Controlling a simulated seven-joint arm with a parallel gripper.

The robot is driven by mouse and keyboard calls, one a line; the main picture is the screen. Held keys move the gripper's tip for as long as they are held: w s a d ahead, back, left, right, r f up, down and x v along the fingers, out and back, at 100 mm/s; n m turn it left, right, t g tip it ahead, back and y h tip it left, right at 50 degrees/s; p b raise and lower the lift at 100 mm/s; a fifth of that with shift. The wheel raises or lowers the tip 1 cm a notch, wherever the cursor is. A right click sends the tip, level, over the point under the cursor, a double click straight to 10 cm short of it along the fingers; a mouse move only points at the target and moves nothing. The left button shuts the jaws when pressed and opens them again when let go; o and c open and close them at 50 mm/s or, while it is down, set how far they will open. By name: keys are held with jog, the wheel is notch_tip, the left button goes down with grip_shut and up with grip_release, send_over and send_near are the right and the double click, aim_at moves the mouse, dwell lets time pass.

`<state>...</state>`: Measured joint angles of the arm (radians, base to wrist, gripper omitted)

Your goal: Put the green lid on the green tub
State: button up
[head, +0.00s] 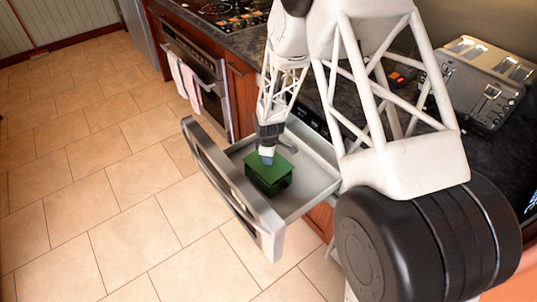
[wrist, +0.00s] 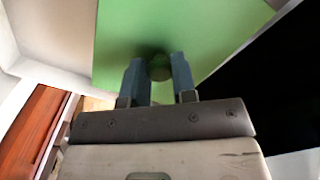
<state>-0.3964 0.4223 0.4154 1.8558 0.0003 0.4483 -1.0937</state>
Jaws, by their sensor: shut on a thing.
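The green lid (head: 281,163) is a flat square plate, seen large in the wrist view (wrist: 205,30). My gripper (head: 267,157) points down onto the lid's middle. In the wrist view my gripper (wrist: 158,70) is shut on the lid's round dark-green knob, with one finger on each side. The green tub (head: 268,187) is in the open drawer, directly under the lid. The lid covers its top, and I cannot tell whether the lid rests fully on the rim or sits slightly above it. The wrist view hides the tub behind the lid.
The open grey drawer (head: 315,172) surrounds the tub, with its tall front panel (head: 232,190) at the left. A metal toaster (head: 478,85) stands on the dark counter at the right. An oven with hanging towels (head: 190,85) is behind. Tiled floor (head: 110,190) lies clear at the left.

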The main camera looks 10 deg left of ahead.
jog(key=shift+f, duration=0.85)
jog(key=shift+f, duration=0.4)
dwell(2.2)
jog(key=o, duration=1.5)
jog(key=shift+r, duration=0.15)
jog(key=shift+r, duration=3.35)
